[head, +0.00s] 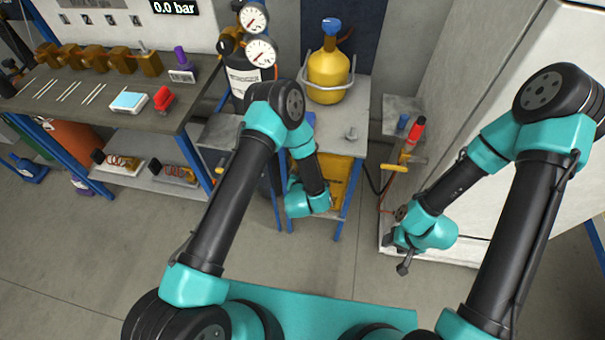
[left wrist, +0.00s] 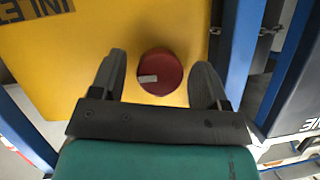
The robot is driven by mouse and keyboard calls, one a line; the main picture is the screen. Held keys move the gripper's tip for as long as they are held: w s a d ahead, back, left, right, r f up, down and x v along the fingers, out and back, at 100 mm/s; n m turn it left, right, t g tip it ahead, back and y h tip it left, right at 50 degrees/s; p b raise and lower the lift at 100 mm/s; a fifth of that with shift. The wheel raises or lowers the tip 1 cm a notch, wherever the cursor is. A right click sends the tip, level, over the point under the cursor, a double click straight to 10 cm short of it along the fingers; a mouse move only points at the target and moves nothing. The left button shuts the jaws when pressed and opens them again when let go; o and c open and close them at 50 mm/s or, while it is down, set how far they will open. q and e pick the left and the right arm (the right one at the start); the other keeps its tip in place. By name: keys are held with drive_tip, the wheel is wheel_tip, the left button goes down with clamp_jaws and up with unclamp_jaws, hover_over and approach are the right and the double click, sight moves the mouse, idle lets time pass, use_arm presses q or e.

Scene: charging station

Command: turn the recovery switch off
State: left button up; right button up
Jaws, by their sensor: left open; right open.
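The red round switch knob (left wrist: 160,72) sits on the front of the yellow recovery unit (left wrist: 90,85) in the left wrist view. A white mark on the knob lies at its left side. My left gripper (left wrist: 162,70) is open, with one finger on each side of the knob; contact cannot be told. In the head view the yellow unit (head: 337,178) stands on the stand's lower level, and my left arm hides the knob and the left fingertips. My right gripper (head: 404,264) is open and empty, low beside the white cabinet, away from the unit.
A yellow cylinder (head: 327,72) stands on the stand above the unit. Blue stand legs (left wrist: 240,45) flank the unit closely. A workbench (head: 60,95) with brass fittings is at left. The white cabinet (head: 500,110) is at right. Open floor lies in front.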

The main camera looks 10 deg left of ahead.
use_arm(q)
drive_tip(key=shift+c, duration=0.5)
drive_tip(key=c, duration=0.8)
drive_tip(key=shift+c, duration=0.2)
drive_tip(key=shift+n, duration=0.3)
drive_tip(key=n+h, duration=0.2)
drive_tip(key=n, duration=0.1)
drive_tip(key=shift+a+h, duration=0.15)
drive_tip(key=shift+h, duration=0.15)
drive_tip(key=n+h, duration=0.2)
drive_tip(key=n, duration=0.1)
drive_tip(key=n+t+h, duration=0.1)
drive_tip(key=n+h, duration=0.1)
drive_tip(key=n, duration=0.1)
drive_tip(key=shift+a+f, duration=0.1)
drive_tip(key=shift+f, duration=0.05)
drive_tip(key=shift+n+t+h, duration=0.4)
drive_tip(key=shift+n+h, duration=0.2)
drive_tip(key=shift+n, duration=1.1)
